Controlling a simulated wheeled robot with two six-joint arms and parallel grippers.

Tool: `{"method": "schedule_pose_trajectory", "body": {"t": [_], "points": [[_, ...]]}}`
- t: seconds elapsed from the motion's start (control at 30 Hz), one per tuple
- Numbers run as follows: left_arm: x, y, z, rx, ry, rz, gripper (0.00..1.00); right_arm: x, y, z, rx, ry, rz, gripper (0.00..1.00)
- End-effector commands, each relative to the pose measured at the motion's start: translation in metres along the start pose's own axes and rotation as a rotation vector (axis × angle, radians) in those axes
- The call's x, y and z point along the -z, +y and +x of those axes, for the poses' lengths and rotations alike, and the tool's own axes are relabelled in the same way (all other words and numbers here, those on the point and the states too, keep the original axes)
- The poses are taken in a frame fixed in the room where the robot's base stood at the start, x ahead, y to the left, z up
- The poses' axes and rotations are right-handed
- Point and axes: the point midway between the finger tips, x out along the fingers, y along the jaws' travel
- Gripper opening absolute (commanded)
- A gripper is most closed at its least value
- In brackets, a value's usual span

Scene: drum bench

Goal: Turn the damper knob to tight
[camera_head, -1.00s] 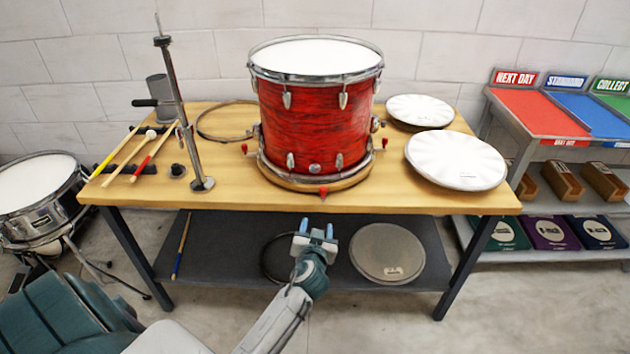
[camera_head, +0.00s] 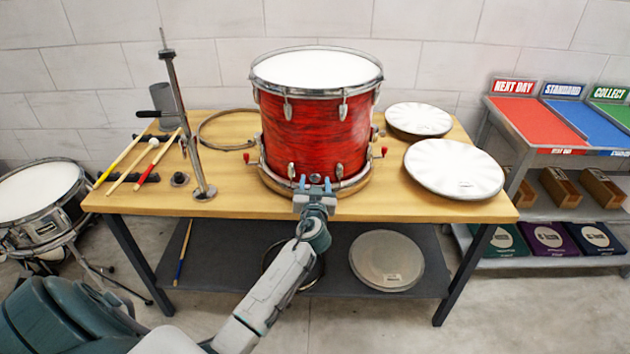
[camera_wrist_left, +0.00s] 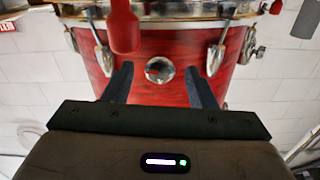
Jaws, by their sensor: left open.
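A red drum (camera_head: 318,130) with a white head and chrome hoop stands on the wooden bench. A small round chrome knob (camera_head: 315,178) sits low on the front of its shell. In the left wrist view the knob (camera_wrist_left: 160,70) shows between two chrome lugs, with a dark reddish centre; a tight mark is too small to read. My left gripper (camera_head: 315,184) is open in front of the knob. In the left wrist view its fingertips (camera_wrist_left: 159,84) stand on either side of the knob, with gaps. My right gripper is not in view.
A red clamp handle (camera_wrist_left: 123,28) hangs close to the fingers in the left wrist view. The bench (camera_head: 410,204) also bears a metal stand (camera_head: 185,120), drumsticks (camera_head: 130,160) and white round pads (camera_head: 455,168). The bench's front edge lies under my left arm.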

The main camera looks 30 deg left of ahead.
Motion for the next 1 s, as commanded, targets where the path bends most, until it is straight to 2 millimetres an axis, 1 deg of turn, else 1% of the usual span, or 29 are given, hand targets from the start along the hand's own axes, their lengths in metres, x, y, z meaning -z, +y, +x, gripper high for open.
{"method": "schedule_pose_trajectory", "body": {"t": [0.1,0.3,0.33,0.47,0.5,0.53,0.57,0.83,1.0], "points": [[0.0000,-0.0002,0.0042,0.000,0.000,0.000,0.52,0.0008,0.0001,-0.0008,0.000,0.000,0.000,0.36],[-0.0003,-0.0001,0.0043,0.000,0.000,-0.001,0.52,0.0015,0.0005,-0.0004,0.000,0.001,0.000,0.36],[-0.0004,-0.0001,0.0042,0.000,0.000,-0.001,0.50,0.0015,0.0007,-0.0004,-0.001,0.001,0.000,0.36],[-0.0004,0.0000,0.0041,0.000,0.000,-0.001,0.24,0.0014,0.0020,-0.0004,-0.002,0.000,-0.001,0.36],[-0.0004,0.0000,0.0041,0.000,0.000,-0.001,0.16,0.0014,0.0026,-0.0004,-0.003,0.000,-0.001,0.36],[-0.0004,0.0000,0.0040,0.000,0.000,-0.001,0.10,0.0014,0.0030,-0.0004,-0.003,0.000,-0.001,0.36],[-0.0004,0.0000,0.0040,0.000,0.000,-0.001,0.08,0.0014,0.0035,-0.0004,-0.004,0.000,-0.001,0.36],[-0.0008,0.0001,0.0039,-0.001,0.000,0.023,0.08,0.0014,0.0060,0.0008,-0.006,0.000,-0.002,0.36],[-0.0013,0.0002,0.0038,-0.001,0.000,0.093,0.08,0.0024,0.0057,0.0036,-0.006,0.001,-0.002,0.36]]}}
